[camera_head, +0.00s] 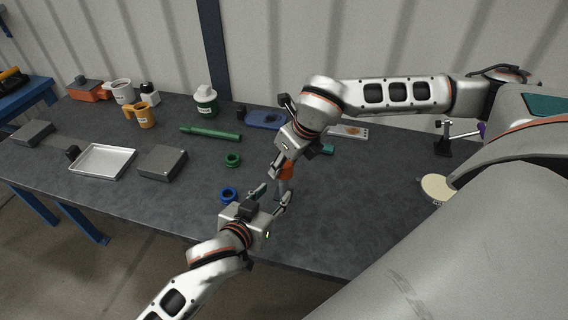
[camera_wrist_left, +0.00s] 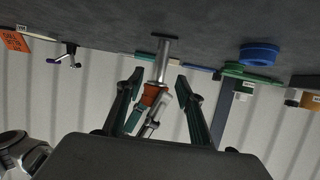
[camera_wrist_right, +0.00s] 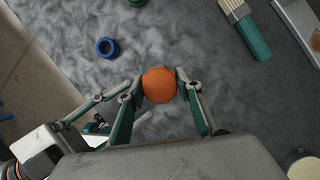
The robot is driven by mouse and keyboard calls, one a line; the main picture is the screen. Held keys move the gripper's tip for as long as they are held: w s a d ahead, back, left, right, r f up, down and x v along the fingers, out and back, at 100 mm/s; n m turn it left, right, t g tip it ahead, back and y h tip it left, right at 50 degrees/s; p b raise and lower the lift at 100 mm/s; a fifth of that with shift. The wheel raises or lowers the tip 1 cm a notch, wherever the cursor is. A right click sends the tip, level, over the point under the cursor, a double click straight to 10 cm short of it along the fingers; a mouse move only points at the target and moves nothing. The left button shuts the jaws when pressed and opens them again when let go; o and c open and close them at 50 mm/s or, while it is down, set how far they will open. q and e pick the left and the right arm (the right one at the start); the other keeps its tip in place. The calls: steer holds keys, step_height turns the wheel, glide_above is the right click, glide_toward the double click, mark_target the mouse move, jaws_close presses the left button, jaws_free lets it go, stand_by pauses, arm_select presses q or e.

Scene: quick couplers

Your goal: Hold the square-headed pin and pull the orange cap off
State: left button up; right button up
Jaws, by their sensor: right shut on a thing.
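The pin (camera_head: 284,186) stands upright near the table's front edge, a bare metal shaft (camera_wrist_left: 163,58) in the left wrist view. I cannot make out its square head. The orange cap (camera_head: 287,169) is at the pin's top and shows round from above in the right wrist view (camera_wrist_right: 159,86). My right gripper (camera_wrist_right: 159,80) is shut on the cap, one finger on each side. My left gripper (camera_head: 273,195) is open, with its fingers (camera_wrist_left: 160,80) on either side of the pin and gaps to the shaft. I cannot tell whether the cap is still seated.
A blue ring (camera_head: 228,194) and a green ring (camera_head: 232,160) lie left of the pin. A green tube (camera_head: 210,133), a grey block (camera_head: 162,163) and a metal tray (camera_head: 76,163) are farther left. Mugs stand at the back.

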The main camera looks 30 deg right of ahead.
mark_target(282, 184)
arm_select(q)
steer(key=shift+x, duration=4.1)
steer(key=shift+r, duration=0.1)
jaws_close()
jaws_free()
steer(key=shift+a, duration=0.1)
